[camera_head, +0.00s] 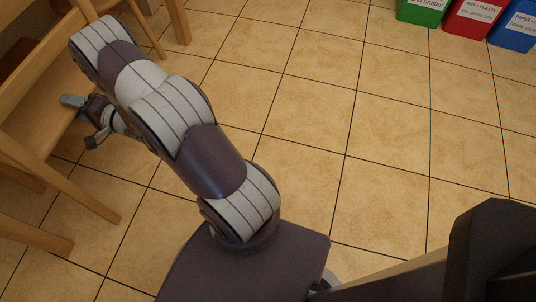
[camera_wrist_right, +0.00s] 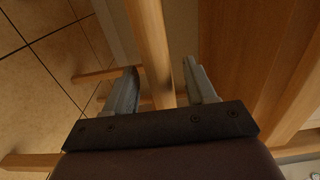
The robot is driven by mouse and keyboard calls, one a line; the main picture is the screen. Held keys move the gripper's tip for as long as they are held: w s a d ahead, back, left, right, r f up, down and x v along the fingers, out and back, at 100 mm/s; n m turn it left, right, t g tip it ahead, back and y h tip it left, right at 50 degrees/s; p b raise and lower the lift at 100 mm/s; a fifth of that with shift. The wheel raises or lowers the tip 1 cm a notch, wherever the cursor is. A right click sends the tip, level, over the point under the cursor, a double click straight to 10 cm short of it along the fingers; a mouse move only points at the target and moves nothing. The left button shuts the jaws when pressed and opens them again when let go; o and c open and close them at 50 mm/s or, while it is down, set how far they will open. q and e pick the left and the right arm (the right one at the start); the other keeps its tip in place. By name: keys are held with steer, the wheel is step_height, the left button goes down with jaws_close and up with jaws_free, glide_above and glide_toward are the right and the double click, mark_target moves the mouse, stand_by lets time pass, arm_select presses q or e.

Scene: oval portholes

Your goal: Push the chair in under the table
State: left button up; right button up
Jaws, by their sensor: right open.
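A light wooden chair (camera_head: 62,187) stands at the left edge of the head view, cut off by the frame. My right arm reaches up and left across the floor, and its gripper (camera_head: 80,121) is beside the chair's wooden parts. In the right wrist view this gripper (camera_wrist_right: 160,85) is open, its two grey fingers apart. A wooden bar (camera_wrist_right: 150,45) of the chair runs between the fingers from this viewpoint; contact cannot be told. The table cannot be told apart surely from the other wooden furniture. My left gripper is not in view.
Wooden legs (camera_head: 180,22) of furniture stand at the top left. Green (camera_head: 422,10), red (camera_head: 472,17) and blue (camera_head: 515,30) bins stand at the top right. The tiled floor (camera_head: 350,110) between is clear.

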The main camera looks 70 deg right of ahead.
steer(key=shift+s+r, duration=0.1)
steer(key=shift+s, duration=0.3)
steer(key=s+p, duration=0.3)
steer(key=s, duration=0.8)
steer(key=shift+d, duration=0.45)
steer(key=shift+s, duration=0.1)
